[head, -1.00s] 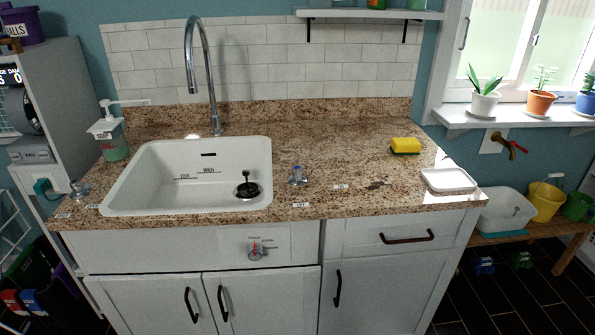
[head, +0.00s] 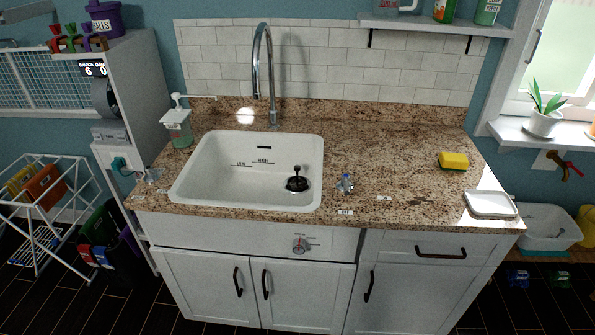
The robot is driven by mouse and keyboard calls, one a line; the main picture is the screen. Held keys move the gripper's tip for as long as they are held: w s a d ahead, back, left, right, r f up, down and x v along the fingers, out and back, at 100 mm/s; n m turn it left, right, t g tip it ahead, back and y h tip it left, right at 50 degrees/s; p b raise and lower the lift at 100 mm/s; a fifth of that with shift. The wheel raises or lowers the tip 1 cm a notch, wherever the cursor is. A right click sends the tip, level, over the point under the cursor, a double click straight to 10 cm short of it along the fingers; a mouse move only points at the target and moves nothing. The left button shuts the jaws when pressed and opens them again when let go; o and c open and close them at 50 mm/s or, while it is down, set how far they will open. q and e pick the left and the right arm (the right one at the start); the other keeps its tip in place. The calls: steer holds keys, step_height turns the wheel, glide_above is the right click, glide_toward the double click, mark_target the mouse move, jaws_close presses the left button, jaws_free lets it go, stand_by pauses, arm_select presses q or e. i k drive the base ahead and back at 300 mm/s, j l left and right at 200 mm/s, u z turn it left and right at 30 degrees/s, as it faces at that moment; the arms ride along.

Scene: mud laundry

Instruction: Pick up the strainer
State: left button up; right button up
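The strainer (head: 297,181) is a small black round piece with an upright knobbed stem. It sits in the right part of the white sink basin (head: 215,185), at the bottom near the right wall. The sink is set in a brown granite counter (head: 400,165). Neither of my grippers shows in the head view.
A tall chrome faucet (head: 263,75) rises behind the sink. A yellow sponge (head: 454,160) and a white tray (head: 490,204) are at the right. The middle counter is clear.

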mark_target(296, 182)
steer(key=i+j+u, duration=0.25)
steer(key=i, duration=0.15)
steer(key=i+j+u, duration=0.25)
steer(key=i, duration=0.2)
steer(key=i+u, duration=0.3)
steer(key=i, duration=0.15)
